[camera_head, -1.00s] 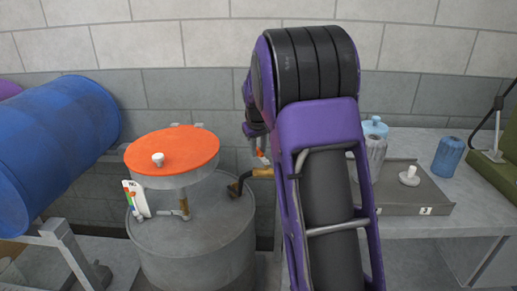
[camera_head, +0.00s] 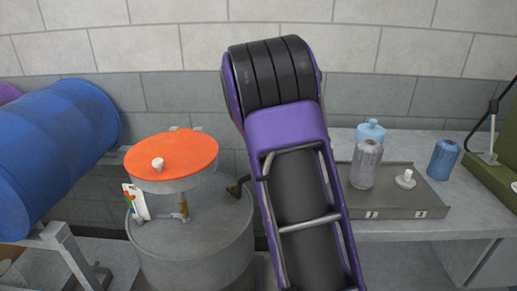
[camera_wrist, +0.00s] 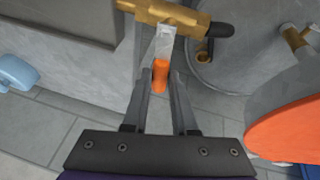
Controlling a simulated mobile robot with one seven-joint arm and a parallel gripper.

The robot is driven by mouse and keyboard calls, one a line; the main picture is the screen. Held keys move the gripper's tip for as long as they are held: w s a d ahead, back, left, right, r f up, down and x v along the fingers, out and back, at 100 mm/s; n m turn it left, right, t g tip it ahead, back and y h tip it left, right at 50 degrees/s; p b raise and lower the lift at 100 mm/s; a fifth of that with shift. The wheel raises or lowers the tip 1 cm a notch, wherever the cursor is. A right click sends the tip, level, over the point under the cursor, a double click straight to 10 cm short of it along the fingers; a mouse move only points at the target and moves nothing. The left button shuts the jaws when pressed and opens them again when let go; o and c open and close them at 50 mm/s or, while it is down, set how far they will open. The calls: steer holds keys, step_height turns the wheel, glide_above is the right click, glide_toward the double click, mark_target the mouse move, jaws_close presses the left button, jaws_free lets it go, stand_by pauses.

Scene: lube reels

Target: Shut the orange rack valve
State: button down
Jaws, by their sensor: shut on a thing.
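In the wrist view, the orange rack valve has a brass body (camera_wrist: 165,12) running across the top edge. Its pale metal lever with an orange grip (camera_wrist: 160,76) points down the picture, roughly square to the brass body. My gripper (camera_wrist: 160,80) has one finger on each side of the orange grip and is shut on it. In the head view, my purple arm hides both the valve and my gripper.
A grey drum (camera_head: 190,240) with an orange-topped container (camera_head: 190,150) stands left of my arm. A black-handled brass tap (camera_wrist: 206,48) is close by the valve. A bench at right holds a grey tray (camera_head: 390,208), a metal canister (camera_head: 366,165) and a blue can (camera_head: 443,160).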

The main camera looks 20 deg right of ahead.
steer(key=shift+s+d+m+g, duration=0.1)
steer(key=shift+d+m+g, duration=0.2)
steer(key=shift+m, duration=0.5)
steer(key=c, duration=0.7)
jaws_free()
steer(key=p+v, duration=0.2)
steer(key=v, duration=1.5)
steer(key=shift+a, duration=0.4)
steer(key=shift+s+r, duration=0.1)
